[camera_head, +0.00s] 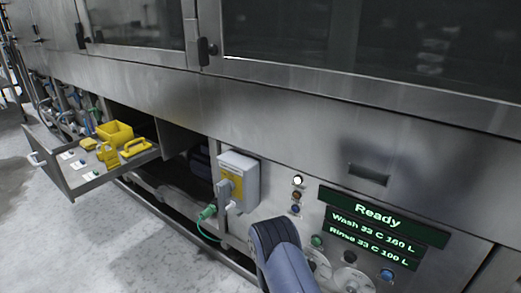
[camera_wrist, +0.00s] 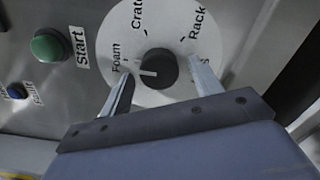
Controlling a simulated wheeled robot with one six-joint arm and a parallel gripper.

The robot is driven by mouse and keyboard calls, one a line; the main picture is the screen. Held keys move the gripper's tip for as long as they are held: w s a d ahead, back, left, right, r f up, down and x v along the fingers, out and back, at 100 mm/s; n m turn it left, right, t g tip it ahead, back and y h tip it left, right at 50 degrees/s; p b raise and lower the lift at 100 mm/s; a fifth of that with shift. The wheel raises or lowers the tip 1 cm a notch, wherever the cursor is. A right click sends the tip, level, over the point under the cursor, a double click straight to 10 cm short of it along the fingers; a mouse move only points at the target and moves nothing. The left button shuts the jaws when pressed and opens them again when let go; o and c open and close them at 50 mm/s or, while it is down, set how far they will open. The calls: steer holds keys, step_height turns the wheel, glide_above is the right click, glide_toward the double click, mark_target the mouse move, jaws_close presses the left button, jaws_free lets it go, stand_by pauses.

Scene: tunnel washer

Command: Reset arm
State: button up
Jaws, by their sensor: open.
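My gripper (camera_wrist: 160,76) is open in the wrist view. Its two fingers stand on either side of a black knob (camera_wrist: 162,68) at the middle of a white round dial. Whether they touch the knob, I cannot tell. The dial (camera_wrist: 165,18) carries the words Foam, Crate and Rack, and another label partly hidden by the right finger. The knob's white mark points left, toward Foam. In the head view my blue-grey arm (camera_head: 281,250) reaches to the control panel from below; my fingers are hidden there.
The display (camera_head: 383,228) reads Ready, with wash and rinse values. A green Start button (camera_wrist: 48,45) and a blue button (camera_wrist: 17,91) lie left of the dial. A grey switch box (camera_head: 239,180) juts out with a green plug. An open drawer (camera_head: 95,181) holds yellow items.

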steer(key=m, duration=1.1)
steer(key=shift+r, duration=0.2)
steer(key=shift+r, duration=0.1)
stand_by(0.4)
